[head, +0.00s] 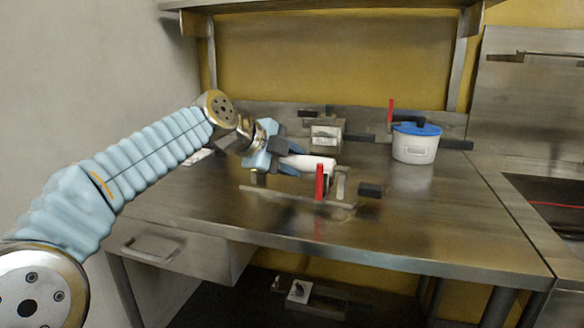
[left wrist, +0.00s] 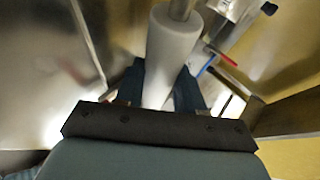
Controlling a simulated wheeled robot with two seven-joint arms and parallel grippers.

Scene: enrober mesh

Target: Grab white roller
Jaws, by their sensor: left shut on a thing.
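The white roller (head: 308,163) is a pale cylinder above the left-middle of the steel table. My left gripper (head: 288,160) is shut on the near end of it, with blue fingers on either side. In the left wrist view the white roller (left wrist: 170,58) runs up from between the dark blue fingers (left wrist: 160,88), with a metal shaft at its far end. The part of the roller between the fingers is partly hidden. My right gripper does not show in either view.
A flat metal bracket with a red handle (head: 319,181) stands on the steel table (head: 380,215) close to the roller. A metal box (head: 326,138) and a white pot with a blue lid (head: 414,145) stand behind. The front right of the table is clear.

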